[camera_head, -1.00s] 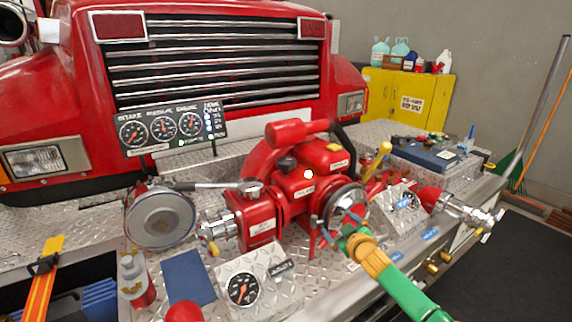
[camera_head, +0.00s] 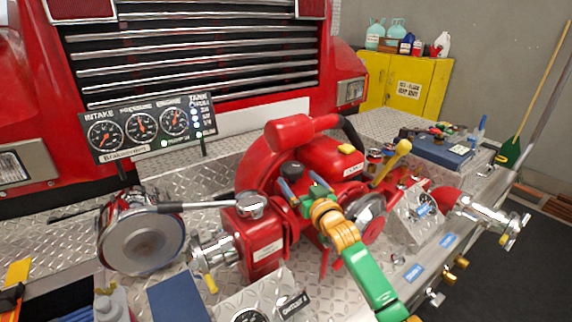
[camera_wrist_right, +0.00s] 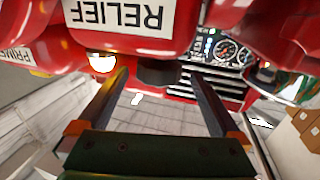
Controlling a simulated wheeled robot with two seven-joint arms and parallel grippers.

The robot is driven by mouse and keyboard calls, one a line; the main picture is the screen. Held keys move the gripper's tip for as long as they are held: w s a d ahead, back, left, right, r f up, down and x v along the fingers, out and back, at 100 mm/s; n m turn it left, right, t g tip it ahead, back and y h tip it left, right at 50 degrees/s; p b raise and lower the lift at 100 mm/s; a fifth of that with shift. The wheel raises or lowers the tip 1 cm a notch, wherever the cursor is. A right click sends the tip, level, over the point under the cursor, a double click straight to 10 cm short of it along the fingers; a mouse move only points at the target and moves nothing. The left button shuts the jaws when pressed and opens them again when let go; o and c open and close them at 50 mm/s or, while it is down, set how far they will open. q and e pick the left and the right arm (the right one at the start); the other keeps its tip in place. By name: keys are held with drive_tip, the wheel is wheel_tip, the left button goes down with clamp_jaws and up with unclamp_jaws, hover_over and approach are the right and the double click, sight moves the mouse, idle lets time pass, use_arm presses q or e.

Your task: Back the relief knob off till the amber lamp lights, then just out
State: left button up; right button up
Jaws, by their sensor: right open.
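The relief knob (camera_head: 292,170) is a small black knob on the red pump (camera_head: 330,165). In the right wrist view the dark knob (camera_wrist_right: 156,72) sits beside the upside-down RELIEF label (camera_wrist_right: 120,14). My right gripper (camera_head: 301,183) is open just in front of the knob. In the wrist view its fingertips (camera_wrist_right: 158,80) lie on either side of the knob, with gaps; I see no grip. A small round lamp (camera_wrist_right: 102,63) looks pale with a warm rim beside the left finger; I cannot tell whether it is lit. My left gripper is out of view.
A gauge panel (camera_head: 148,128) stands behind the pump at left. A long lever (camera_head: 195,206) and a large capped inlet (camera_head: 142,245) are left of the gripper. A yellow-handled lever (camera_head: 392,162) and chrome outlet (camera_head: 490,217) are to the right.

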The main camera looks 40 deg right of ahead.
sight(292, 166)
drive_tip(key=shift+w+d+r, duration=0.3)
drive_tip(key=shift+w+r, duration=0.1)
drive_tip(key=shift+w, duration=0.25)
drive_tip(key=shift+f+x, duration=0.2)
drive_tip(key=shift+x, duration=1.75)
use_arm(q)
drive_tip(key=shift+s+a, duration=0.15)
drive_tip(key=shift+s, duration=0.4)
use_arm(e)
drive_tip(key=shift+s+r, duration=0.1)
drive_tip(key=c, duration=1.2)
drive_tip(key=shift+o, duration=0.2)
drive_tip(key=shift+a+r+m+g+h+p, duration=0.1)
drive_tip(key=shift+r+m+g+h+p, duration=0.25)
drive_tip(key=shift+h+p, duration=0.3)
drive_tip(key=shift+f+m+g+h, duration=0.2)
drive_tip(key=shift+m+g+h, duration=0.05)
drive_tip(key=shift+m+h, duration=0.25)
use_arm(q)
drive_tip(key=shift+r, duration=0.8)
use_arm(e)
drive_tip(key=shift+f, duration=0.1)
